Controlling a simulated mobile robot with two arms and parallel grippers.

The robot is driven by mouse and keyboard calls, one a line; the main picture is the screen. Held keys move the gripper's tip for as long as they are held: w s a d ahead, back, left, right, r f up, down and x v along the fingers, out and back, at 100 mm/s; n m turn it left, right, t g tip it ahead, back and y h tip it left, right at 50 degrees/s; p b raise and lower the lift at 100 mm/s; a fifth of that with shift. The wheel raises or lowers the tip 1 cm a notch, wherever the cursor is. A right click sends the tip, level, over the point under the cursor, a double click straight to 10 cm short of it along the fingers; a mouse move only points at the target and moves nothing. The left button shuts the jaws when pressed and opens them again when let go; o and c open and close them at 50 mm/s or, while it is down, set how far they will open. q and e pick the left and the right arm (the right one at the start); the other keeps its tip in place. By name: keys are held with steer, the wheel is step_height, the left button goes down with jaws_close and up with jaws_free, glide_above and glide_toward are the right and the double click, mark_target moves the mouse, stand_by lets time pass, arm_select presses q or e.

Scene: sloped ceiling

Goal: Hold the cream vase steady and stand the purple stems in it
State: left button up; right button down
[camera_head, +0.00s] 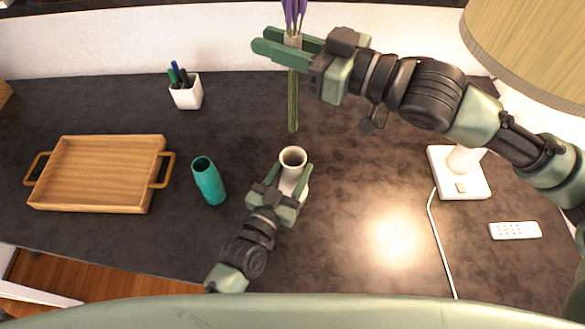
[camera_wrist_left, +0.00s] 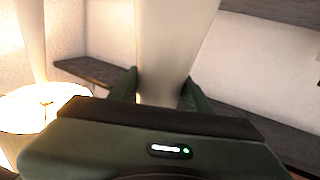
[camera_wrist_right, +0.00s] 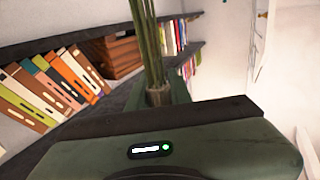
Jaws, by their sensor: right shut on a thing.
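The cream vase (camera_head: 293,157) stands upright on the dark desk, its round mouth open upward. My left gripper (camera_head: 290,178) has a finger on each side of it; the vase (camera_wrist_left: 165,60) fills most of the space between the fingers in the left wrist view. Whether both fingers press on it I cannot tell. My right gripper (camera_head: 268,46) is shut on the purple stems (camera_head: 292,95) and holds them upright, blooms up, above and behind the vase. Their green stalks (camera_wrist_right: 148,40) show between the fingers in the right wrist view. The lower stem ends hang clear of the vase mouth.
A teal vase (camera_head: 209,181) stands left of the cream vase. A wooden tray (camera_head: 95,203) lies further left, with a white pen cup (camera_head: 186,95) behind. A lamp base (camera_head: 473,187), its cord and a white remote (camera_head: 515,231) are at the right. The desk between vase and lamp is clear.

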arm_select(q)
jaws_close()
arm_select(e)
step_height(320, 180, down, 13)
stand_by(1.4)
steer(key=c, duration=1.2)
jaws_free()
steer(key=v, duration=1.2)
